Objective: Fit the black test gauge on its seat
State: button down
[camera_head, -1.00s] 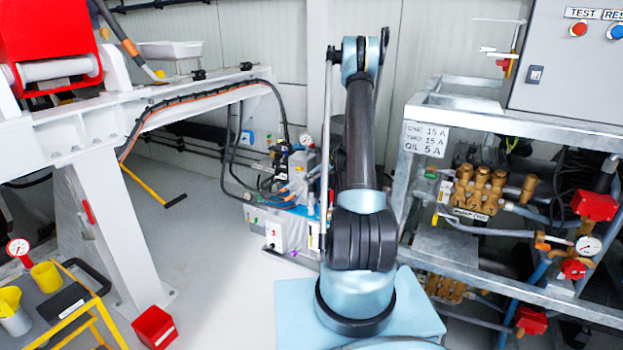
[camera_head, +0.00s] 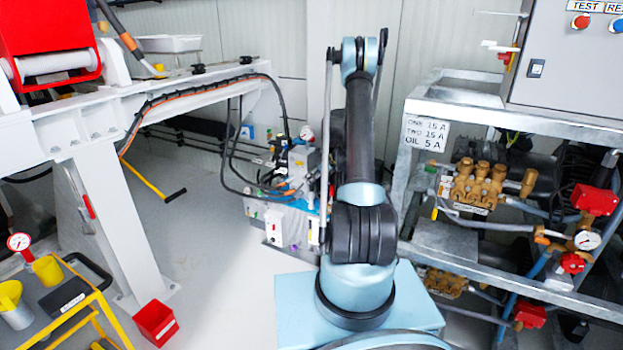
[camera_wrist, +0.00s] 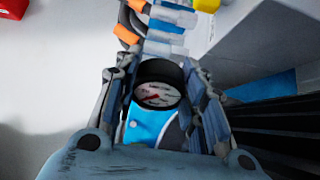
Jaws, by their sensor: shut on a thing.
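The black test gauge (camera_wrist: 158,86) is between the two fingers of my gripper (camera_wrist: 160,100) in the wrist view. Its black rim and pale dial with a red mark face the wrist camera. A finger stands close on each side, and the gripper is shut on it. Blue and white surfaces show below and beyond the gauge. In the head view my arm hides the gripper and the gauge. I cannot make out the seat in either view.
A hydraulic unit (camera_head: 290,215) with hoses and a small gauge (camera_head: 306,133) stands left of my arm. The pump frame (camera_head: 440,190) with brass pumps is close on the right. A yellow trolley (camera_head: 85,300) and red bin (camera_head: 155,322) are at lower left. Floor between is clear.

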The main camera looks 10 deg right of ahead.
jog(key=shift+f, duration=0.1)
jog(key=c, duration=0.9)
grip_release()
jog(key=shift+c, duration=0.2)
jog(key=v, duration=0.7)
jog(key=shift+d, duration=0.15)
jog(key=shift+s, duration=0.1)
